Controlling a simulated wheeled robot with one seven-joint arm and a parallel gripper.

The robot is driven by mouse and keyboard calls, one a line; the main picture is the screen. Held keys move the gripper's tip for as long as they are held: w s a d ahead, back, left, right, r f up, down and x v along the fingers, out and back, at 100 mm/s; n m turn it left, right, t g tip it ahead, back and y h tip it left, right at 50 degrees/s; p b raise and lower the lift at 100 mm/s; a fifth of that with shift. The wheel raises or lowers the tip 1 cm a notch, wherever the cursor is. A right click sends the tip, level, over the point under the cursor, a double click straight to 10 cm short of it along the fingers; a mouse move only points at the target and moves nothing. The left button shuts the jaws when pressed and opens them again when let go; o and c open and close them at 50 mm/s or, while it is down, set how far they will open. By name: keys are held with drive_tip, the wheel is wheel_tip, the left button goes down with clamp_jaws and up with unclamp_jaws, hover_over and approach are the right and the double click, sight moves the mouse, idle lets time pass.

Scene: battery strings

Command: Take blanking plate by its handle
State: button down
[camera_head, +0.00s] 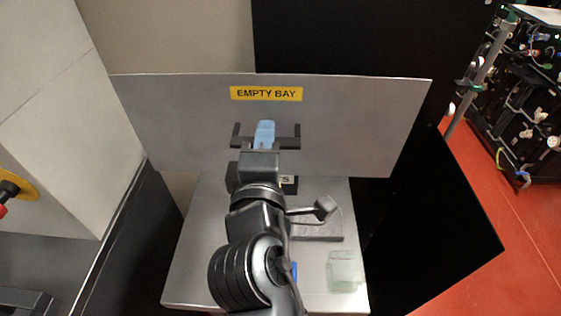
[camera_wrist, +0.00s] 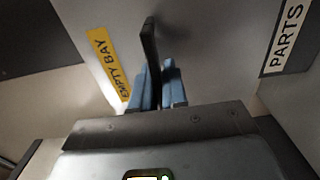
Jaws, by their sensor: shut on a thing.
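The blanking plate (camera_head: 345,115) is a wide grey panel with a yellow EMPTY BAY label, standing across the middle of the head view. The wrist view shows part of the plate (camera_wrist: 200,45) close up. Its dark handle (camera_head: 289,143) sits below the label, partly hidden by my gripper. My gripper (camera_head: 264,131) has blue fingers and is at the handle. In the wrist view, the dark handle (camera_wrist: 150,45) runs between the two blue fingers of my gripper (camera_wrist: 159,88), which is shut on it. The plate's lower middle is hidden behind my arm.
A grey metal worktop (camera_head: 195,265) lies below the plate, with a clear greenish box (camera_head: 344,271) and a dark grey block (camera_head: 320,229) on it. A PARTS label (camera_wrist: 287,37) shows in the wrist view. Open red floor (camera_head: 480,270) and an equipment rack (camera_head: 525,110) are at right.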

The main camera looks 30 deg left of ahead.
drive_tip(key=v, duration=1.2)
idle(1.7)
drive_tip(key=shift+a+r, duration=0.1)
idle(0.5)
